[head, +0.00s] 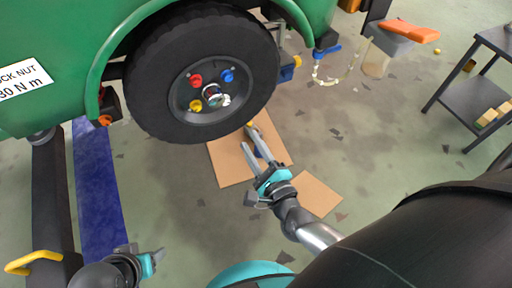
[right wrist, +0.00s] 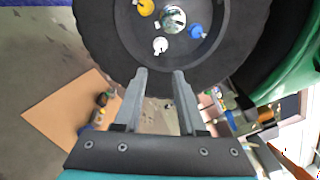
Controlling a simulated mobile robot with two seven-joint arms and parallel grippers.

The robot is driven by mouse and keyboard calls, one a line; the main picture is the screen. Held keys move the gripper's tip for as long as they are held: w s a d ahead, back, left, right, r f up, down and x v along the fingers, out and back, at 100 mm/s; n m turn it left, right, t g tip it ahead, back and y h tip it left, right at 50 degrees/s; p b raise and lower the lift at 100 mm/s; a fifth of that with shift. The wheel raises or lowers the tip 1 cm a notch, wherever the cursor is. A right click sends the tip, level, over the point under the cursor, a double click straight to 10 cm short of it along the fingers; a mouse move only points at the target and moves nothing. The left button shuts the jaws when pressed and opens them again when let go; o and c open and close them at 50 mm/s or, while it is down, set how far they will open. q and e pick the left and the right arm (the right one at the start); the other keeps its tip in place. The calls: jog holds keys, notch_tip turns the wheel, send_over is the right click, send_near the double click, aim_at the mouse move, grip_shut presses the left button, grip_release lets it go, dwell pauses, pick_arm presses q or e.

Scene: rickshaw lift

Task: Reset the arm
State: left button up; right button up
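My right gripper (head: 257,157) is in the middle of the head view, below and in front of the black wheel (head: 145,92) of the green rickshaw (head: 52,28). In the right wrist view its two fingers (right wrist: 158,88) stand apart with nothing between them, and the wheel (right wrist: 215,62) is beyond the fingertips. My left gripper (head: 155,258) is at the bottom left of the head view, seen small and from behind; its finger opening cannot be made out.
Brown cardboard sheets (head: 232,168) lie on the floor under the right gripper. A blue strip (head: 97,190) and a dark post with a yellow handle (head: 32,262) are at left. A dark shelf table (head: 470,95) stands at right. Floor between is mostly clear.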

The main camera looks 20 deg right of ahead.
pick_arm(q)
jog(key=shift+f, duration=0.45)
pick_arm(e)
jog(key=shift+s, duration=1)
